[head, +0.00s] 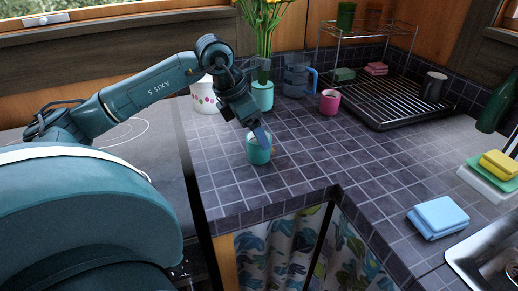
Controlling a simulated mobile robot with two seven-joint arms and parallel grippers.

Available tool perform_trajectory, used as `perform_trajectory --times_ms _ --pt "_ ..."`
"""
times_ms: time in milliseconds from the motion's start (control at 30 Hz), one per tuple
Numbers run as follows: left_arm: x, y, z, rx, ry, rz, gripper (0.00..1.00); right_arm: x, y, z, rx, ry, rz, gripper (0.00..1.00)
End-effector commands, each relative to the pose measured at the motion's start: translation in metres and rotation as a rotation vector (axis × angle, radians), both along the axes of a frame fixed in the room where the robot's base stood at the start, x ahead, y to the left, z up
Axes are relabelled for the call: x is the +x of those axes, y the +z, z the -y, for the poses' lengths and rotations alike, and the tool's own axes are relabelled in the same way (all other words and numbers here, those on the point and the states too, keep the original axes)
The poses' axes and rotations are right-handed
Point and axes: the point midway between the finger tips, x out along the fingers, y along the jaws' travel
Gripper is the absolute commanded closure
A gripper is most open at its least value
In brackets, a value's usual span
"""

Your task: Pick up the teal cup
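The teal cup (254,155) stands upright on the dark tiled counter (285,180), close to the counter's left end. My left gripper (262,137) reaches down to it from above. A pale finger overlaps the cup's rim and upper wall. I cannot tell whether the fingers are around the cup's wall or only beside it, nor whether they are closed. The cup appears to rest on the counter. My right gripper is not in view.
Behind the cup stand a teal vase (263,96) with flowers, a white spotted pot (204,98), a blue jug (297,78) and a pink mug (329,103). A drying rack (400,105) is at the back right. Blue sponges (438,217) lie near the sink (487,262). The counter right of the cup is clear.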

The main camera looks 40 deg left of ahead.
Motion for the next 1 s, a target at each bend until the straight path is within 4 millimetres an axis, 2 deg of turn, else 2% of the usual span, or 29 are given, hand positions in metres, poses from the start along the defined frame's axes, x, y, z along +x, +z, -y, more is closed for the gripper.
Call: perform_trajectory --times_ms 167,433,733,1000 --pt "0.003 -0.013 0.003 -0.003 -0.002 -0.002 0.2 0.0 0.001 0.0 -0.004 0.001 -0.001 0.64" --pt "0.014 -0.048 0.009 -0.003 0.0 0.0 0.2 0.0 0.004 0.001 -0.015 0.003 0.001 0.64" --pt "0.016 -0.053 0.01 -0.001 0.0 0.001 0.2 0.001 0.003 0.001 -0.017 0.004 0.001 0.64" --pt "0.016 -0.053 0.01 -0.001 0.0 0.001 0.42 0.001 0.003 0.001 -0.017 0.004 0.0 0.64"
